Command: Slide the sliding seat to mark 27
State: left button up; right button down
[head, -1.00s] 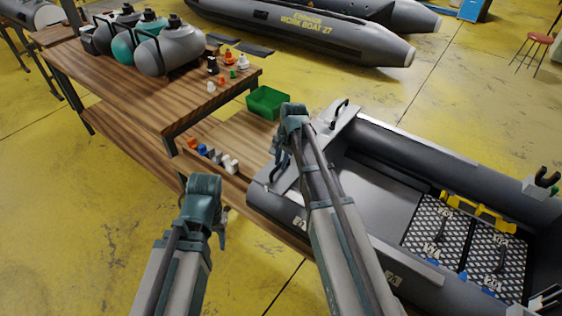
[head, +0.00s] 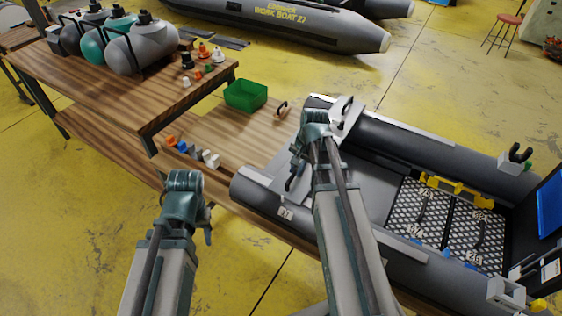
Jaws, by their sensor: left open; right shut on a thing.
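The sliding seat (head: 346,121) is a light grey board lying across the grey inflatable boat (head: 388,139), near the boat's left end. A black loop handle stands on its far end. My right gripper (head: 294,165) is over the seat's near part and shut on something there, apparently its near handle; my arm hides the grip. A small white label (head: 285,213) on the near tube seems to read 27, but the digits are too small to be sure. My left gripper (head: 207,226) is open and empty, left of the boat and apart from it.
A wooden bench (head: 100,97) with grey and teal tanks stands at the upper left. A green bin (head: 246,96) and small coloured fittings lie on a low wooden surface beside the boat. A yellow part (head: 460,190) lies inside the boat on the patterned floor panels.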

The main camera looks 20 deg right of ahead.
jog(key=shift+s+d, duration=0.8)
jog(key=shift+s, duration=0.25)
jog(key=c, duration=0.8)
grip_release()
jog(key=shift+r, duration=0.1)
notch_tip(320, 180, up, 13)
jog(key=s+d+p, duration=0.1)
jog(key=s+p, duration=0.1)
jog(key=p, duration=1.1)
jog(key=shift+d+r+p, duration=0.2)
jog(key=shift+d+p, duration=0.1)
